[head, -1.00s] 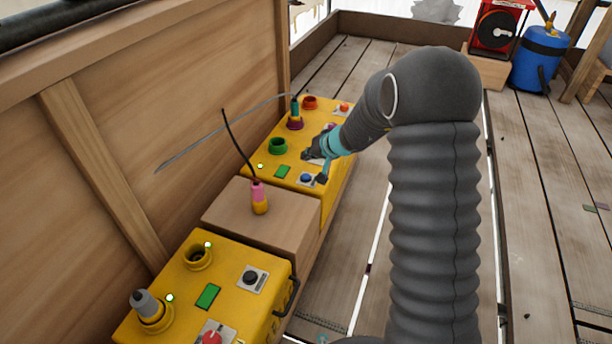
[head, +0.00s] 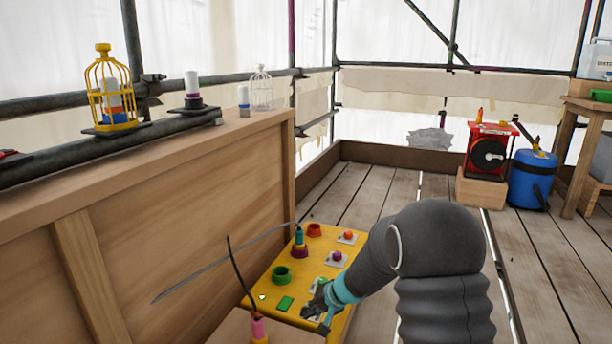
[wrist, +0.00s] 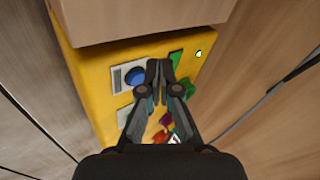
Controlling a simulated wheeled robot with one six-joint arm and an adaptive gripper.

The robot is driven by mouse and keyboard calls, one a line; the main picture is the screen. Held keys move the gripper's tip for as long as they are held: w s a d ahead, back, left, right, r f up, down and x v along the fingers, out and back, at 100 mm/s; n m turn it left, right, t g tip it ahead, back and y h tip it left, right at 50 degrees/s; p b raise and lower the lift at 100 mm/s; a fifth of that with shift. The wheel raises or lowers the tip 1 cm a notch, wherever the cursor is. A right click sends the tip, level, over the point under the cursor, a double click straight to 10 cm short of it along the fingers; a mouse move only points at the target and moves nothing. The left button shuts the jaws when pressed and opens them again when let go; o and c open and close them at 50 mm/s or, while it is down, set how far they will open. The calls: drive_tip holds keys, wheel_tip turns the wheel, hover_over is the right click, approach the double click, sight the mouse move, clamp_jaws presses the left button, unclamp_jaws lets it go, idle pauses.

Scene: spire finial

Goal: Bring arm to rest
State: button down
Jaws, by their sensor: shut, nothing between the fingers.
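My gripper (head: 322,308) is at the near end of a yellow control box (head: 312,268) in the head view. In the wrist view, my gripper (wrist: 160,72) has its dark fingers together and empty, over the box face. A blue button (wrist: 134,77) shows just left of the fingertips there. I cannot tell whether the fingers touch the box. My arm is bent, its dark sleeve rising at the lower right of the head view and reaching left and down. A purple button (head: 337,257) and a green ring socket (head: 281,275) are clear of the gripper.
A pink-and-yellow plug (head: 259,330) with a black wire stands on a wooden block in front. A wooden wall (head: 170,210) bounds the left side. A red reel box (head: 488,152) and a blue drum (head: 533,180) stand at the back right. Plank floor lies open between.

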drive_tip(key=s+d+r+h+p, duration=0.2)
drive_tip(key=s+d+r, duration=0.3)
drive_tip(key=s+r, duration=0.5)
drive_tip(key=s+d+r+n+t+h+p, duration=0.1)
drive_tip(key=s+d+r, duration=0.4)
drive_tip(key=s+r, duration=0.5)
drive_tip(key=s+d+r+n+h+p, duration=0.1)
drive_tip(key=s+d+r+h+p, duration=0.2)
drive_tip(key=s+r, duration=0.7)
drive_tip(key=s+d+p, duration=0.2)
drive_tip(key=s, duration=0.3)
drive_tip(key=shift+s+r+t+h, duration=0.15)
drive_tip(key=shift+s+t+h, duration=0.1)
drive_tip(key=shift+t+h, duration=0.05)
